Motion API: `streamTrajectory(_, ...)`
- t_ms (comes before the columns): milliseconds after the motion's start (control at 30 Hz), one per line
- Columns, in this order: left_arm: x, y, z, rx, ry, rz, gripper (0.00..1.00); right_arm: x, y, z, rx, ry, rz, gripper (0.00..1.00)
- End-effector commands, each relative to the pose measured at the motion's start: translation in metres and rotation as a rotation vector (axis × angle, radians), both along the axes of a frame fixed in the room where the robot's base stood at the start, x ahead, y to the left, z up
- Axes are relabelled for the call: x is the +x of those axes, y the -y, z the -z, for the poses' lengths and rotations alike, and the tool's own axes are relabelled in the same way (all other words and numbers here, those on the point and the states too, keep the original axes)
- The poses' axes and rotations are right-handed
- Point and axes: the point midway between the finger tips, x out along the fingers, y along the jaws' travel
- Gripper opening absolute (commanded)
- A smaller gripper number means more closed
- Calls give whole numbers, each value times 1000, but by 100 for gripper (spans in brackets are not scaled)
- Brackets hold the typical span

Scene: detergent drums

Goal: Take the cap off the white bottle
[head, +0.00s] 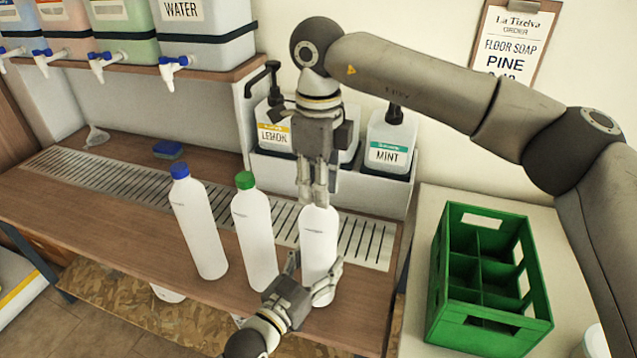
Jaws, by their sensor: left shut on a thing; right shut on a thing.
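A white bottle (318,240) stands upright on the wooden counter, the rightmost of three white bottles. My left gripper (312,277) is shut around its lower body from the front. My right gripper (319,192) comes down from above and is shut at the bottle's top. The cap is hidden between the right fingers, so I cannot tell its colour or whether it is loose.
Two more white bottles stand to the left, one with a blue cap (179,170), one with a green cap (244,180). Lemon (275,138) and mint (388,155) pump containers stand behind. A green crate (450,318) with empty visible compartments is at right. A metal drain grate (110,177) crosses the counter.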

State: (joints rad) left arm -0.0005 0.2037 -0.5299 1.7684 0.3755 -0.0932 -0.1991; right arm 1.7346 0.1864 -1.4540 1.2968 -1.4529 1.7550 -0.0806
Motion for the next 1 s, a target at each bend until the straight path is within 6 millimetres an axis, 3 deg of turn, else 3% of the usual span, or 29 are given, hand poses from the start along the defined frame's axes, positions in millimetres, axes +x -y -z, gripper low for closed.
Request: streamTrajectory(1000, 0, 0, 1, 1, -3, 1, 0, -1, 0, -1, -1, 0, -1851, 0)
